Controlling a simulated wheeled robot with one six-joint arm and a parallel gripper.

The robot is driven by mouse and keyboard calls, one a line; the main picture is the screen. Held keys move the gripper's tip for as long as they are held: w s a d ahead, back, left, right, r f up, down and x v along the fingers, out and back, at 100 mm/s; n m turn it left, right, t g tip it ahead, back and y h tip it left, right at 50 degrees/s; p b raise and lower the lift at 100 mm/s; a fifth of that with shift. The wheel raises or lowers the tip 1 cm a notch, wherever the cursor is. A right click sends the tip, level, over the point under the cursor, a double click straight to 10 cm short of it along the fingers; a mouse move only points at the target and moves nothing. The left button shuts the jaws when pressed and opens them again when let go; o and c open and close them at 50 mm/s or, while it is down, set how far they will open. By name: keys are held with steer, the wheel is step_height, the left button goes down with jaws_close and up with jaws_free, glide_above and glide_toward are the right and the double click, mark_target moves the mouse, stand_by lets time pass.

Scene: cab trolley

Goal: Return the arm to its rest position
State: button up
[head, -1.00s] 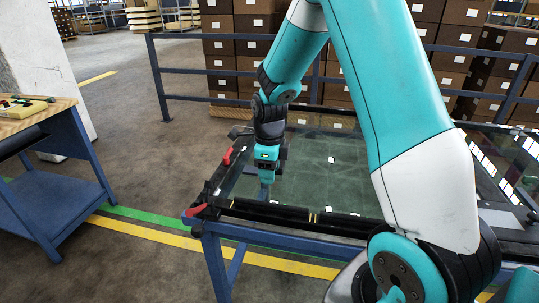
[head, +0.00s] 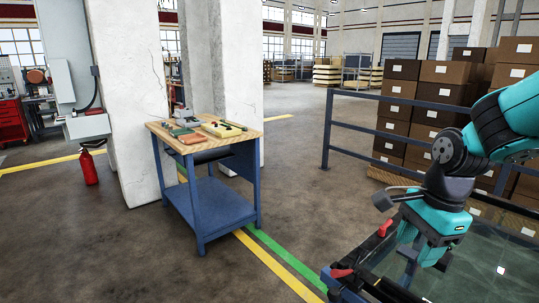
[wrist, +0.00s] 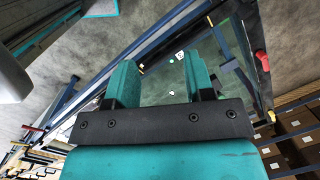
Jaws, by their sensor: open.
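My teal arm enters the head view from the right edge, bent at a dark grey joint. My gripper (head: 426,262) hangs from it, over the near left corner of a glass-topped frame (head: 490,262). The wrist view shows my gripper (wrist: 163,78) with its two teal fingers apart and nothing between them. The glass and the frame's rail lie beyond the fingers there. The exact height of the fingertips above the glass is hard to tell.
Red clamps (head: 386,228) sit along the frame's edge. A blue-legged workbench (head: 222,205) with tools stands left, beside white pillars. A blue railing (head: 327,130) and stacked brown boxes (head: 400,110) stand behind. Floor between bench and railing is clear.

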steer(key=s+a+r+n+y, duration=0.1)
steer(key=s+a+r+n, duration=0.1)
steer(key=s+a+n, duration=0.4)
steer(key=s+a+r+n+y, duration=0.1)
steer(key=s+a+r+n, duration=0.2)
steer(key=s+a+n, duration=0.3)
steer(key=s+n, duration=0.5)
steer(key=n, duration=0.6)
steer(key=shift+g+y, duration=0.3)
steer(key=shift+y, duration=0.1)
